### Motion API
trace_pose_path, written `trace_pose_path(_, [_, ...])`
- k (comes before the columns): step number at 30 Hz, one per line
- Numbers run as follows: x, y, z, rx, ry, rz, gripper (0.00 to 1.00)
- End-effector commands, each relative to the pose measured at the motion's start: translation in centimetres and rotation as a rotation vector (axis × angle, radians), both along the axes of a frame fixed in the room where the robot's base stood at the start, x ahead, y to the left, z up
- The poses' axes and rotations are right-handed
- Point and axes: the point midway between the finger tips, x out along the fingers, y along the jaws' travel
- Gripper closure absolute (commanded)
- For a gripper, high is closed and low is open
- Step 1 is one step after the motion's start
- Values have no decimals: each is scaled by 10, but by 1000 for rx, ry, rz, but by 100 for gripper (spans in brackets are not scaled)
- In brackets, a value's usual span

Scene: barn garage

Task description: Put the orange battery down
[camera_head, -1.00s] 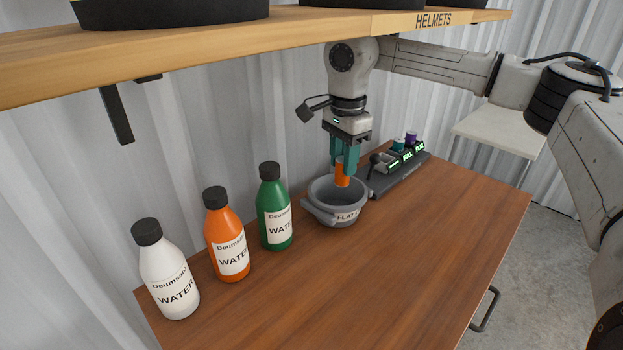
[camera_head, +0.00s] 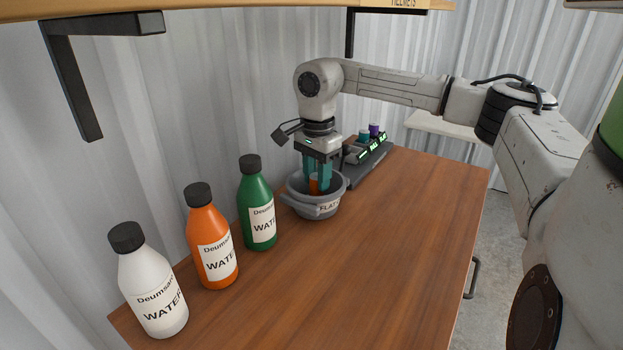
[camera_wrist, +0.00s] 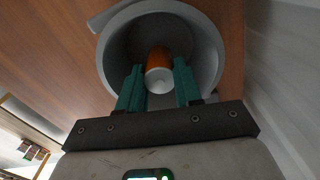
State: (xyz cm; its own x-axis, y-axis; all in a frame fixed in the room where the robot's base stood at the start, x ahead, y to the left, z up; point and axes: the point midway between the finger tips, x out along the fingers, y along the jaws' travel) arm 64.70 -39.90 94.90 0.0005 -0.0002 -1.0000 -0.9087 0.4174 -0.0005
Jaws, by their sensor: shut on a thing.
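The orange battery (camera_head: 314,185) is between the teal fingers of my gripper (camera_head: 319,188), inside the grey bowl (camera_head: 326,207) labelled FLAT. My gripper points down and is shut on the battery. In the wrist view the battery (camera_wrist: 158,60) shows its orange side and pale end between the fingertips, within the bowl's round rim (camera_wrist: 213,50). The bowl wall hides the battery's lower end in the head view, so I cannot tell whether it touches the bottom.
A white bottle (camera_head: 150,290), an orange bottle (camera_head: 211,247) and a green bottle (camera_head: 257,212) stand left of the bowl. A charger (camera_head: 368,155) with teal and purple batteries is behind it. A shelf hangs above. The table's right side (camera_head: 410,240) is clear.

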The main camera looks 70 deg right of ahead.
Motion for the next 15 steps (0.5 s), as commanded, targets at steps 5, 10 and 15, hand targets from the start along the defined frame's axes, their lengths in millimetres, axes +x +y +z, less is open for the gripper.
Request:
trace_pose_path(5, [0, 0, -3, 0, 0, 1, 100])
trace_pose_path(10, [0, 1, -8, 0, 1, 1, 100])
trace_pose_path(15, [1, 1, -12, 0, 0, 1, 100])
